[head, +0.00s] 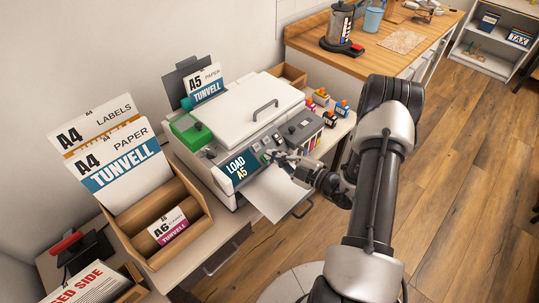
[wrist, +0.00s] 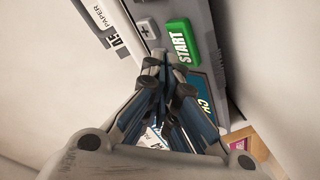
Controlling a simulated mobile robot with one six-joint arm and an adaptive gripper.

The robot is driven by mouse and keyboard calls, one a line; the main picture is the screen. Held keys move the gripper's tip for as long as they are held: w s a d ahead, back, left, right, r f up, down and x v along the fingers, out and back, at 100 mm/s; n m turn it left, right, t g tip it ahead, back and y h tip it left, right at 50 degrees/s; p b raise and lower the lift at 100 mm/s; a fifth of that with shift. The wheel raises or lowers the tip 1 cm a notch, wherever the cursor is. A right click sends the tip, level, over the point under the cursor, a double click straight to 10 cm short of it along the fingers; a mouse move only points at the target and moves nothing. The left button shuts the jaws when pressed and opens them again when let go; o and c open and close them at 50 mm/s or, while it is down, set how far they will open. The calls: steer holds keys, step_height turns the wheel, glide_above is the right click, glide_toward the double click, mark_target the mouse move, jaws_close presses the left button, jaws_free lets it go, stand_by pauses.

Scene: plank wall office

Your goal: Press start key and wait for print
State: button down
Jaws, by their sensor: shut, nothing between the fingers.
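The white printer (head: 235,105) stands on the side table with A5 paper (head: 206,85) upright in its rear feed. Its tilted display (head: 238,170) reads "LOAD A5". The green START key (wrist: 178,42) is on the grey control panel, just beyond my fingertips in the wrist view. My gripper (head: 278,158) is at the front panel, shut and empty; its closed fingers also show in the wrist view (wrist: 167,62). I cannot tell whether the fingertips touch the key. A plain white sheet or tray (head: 278,197) sticks out from the printer's front, below my gripper.
A wooden sorter (head: 195,218) left of the printer holds A4 labels, A4 paper (head: 120,172) and A6 card (head: 170,226). A green box (head: 188,132) sits at the printer's left end. Small coloured bottles (head: 341,108) stand to its right. A wooden counter (head: 385,62) is behind; open floor lies right.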

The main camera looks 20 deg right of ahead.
steer(key=shift+f, duration=0.1)
steer(key=shift+w+a+f, duration=0.15)
steer(key=shift+w+f, duration=0.1)
steer(key=shift+w+f+b, duration=0.3)
steer(key=shift+f, duration=0.05)
stand_by(0.8)
steer(key=shift+s+r, duration=0.1)
steer(key=shift+r, duration=0.05)
steer(key=shift+s+r+p, duration=0.5)
steer(key=shift+r+p, duration=0.05)
steer(key=shift+p, duration=0.2)
steer(key=s+r+p, duration=0.1)
steer(key=r+p, duration=0.1)
steer(key=s+d+r+p, duration=0.1)
steer(key=s+p, duration=0.1)
steer(key=shift+d+r, duration=0.2)
steer(key=shift+r, duration=0.15)
stand_by(0.8)
